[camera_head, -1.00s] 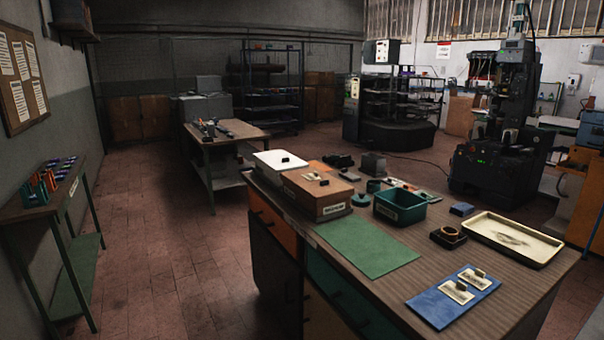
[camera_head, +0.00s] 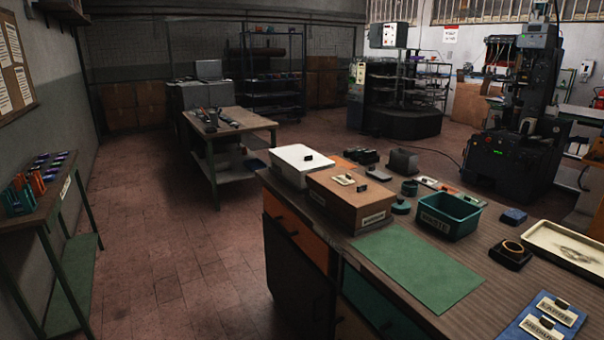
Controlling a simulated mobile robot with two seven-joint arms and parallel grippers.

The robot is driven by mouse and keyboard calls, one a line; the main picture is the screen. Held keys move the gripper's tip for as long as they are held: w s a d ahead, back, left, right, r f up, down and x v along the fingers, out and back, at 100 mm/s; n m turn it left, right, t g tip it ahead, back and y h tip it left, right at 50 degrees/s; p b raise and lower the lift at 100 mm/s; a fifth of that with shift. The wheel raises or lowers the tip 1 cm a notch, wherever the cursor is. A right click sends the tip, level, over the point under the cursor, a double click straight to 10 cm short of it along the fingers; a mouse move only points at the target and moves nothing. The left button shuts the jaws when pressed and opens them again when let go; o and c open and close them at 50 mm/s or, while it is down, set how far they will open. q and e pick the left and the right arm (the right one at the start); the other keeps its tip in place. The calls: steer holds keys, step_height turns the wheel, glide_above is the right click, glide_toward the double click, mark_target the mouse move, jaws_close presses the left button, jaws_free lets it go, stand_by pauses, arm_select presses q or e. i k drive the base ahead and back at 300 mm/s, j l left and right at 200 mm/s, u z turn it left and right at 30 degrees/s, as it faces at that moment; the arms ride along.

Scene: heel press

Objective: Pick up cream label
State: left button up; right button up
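Several cream labels are in the head view. A small cream label (camera_head: 342,180) with a dark grip lies on top of the brown box (camera_head: 350,197). Two larger cream labels lie on the blue mat (camera_head: 512,332) at the lower right, each with a dark grip and printed lettering: one farther label (camera_head: 553,311) and one nearer label (camera_head: 537,328). The mat's lower part is cut off by the frame. Which label the task means cannot be told from the picture. Neither of my grippers is in view.
The wooden bench (camera_head: 478,268) carries a green mat (camera_head: 420,262) with nothing on it, a teal bin (camera_head: 449,222), a white box (camera_head: 300,163), a cream tray (camera_head: 560,262) and a dark ring-topped piece (camera_head: 510,254). Open floor (camera_head: 180,270) lies left of the bench.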

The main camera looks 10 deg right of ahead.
mark_target(345, 180)
steer(key=i+j+u, duration=0.15)
steer(key=i+u, duration=0.15)
steer(key=i, duration=0.25)
steer(key=i+u, duration=0.25)
steer(key=i, duration=0.3)
steer(key=i+j+z, duration=0.15)
steer(key=i+z, duration=0.2)
steer(key=i, duration=0.2)
steer(key=i+j+z, duration=0.3)
steer(key=i, duration=0.2)
steer(key=i+j+z, duration=0.15)
steer(key=z, duration=0.3)
steer(key=i+j+z, duration=0.3)
steer(key=z, duration=0.2)
steer(key=i+j+z, duration=0.15)
steer(key=j+z, duration=0.15)
steer(key=z, duration=0.15)
steer(key=i+j+z, duration=0.1)
steer(key=j+z, duration=0.25)
steer(key=z, duration=0.15)
